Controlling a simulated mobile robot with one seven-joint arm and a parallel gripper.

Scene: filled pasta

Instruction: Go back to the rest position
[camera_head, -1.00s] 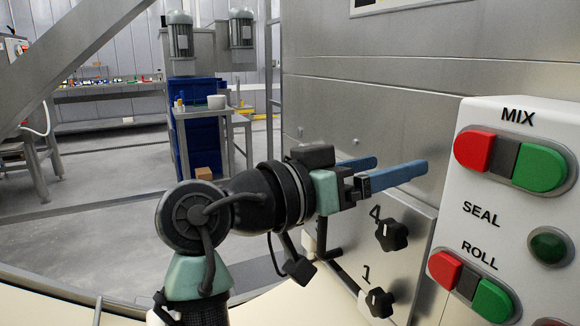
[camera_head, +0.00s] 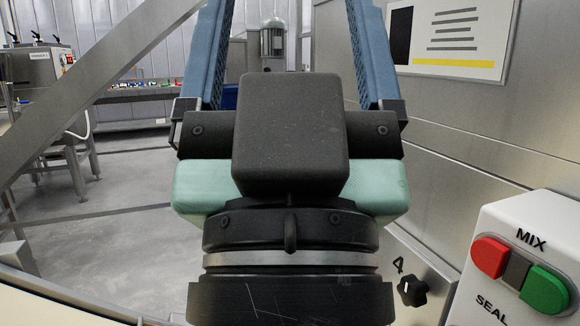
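My gripper (camera_head: 288,60) fills the middle of the head view, close to the camera and pointing up and away. Its two blue fingers stand wide apart, with nothing between them. The fingertips run out of the top of the picture. My gripper is clear of the control box and the knob panel, which lie to its lower right. My wrist hides much of the floor and part of the machine behind it.
A white control box (camera_head: 493,292) with red and green MIX buttons (camera_head: 518,274) is at lower right. Beside it is a black knob (camera_head: 412,291) marked 4. A steel wall with a notice (camera_head: 446,40) stands at right. Open floor (camera_head: 125,225) lies at left, behind a slanted metal bar (camera_head: 95,85).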

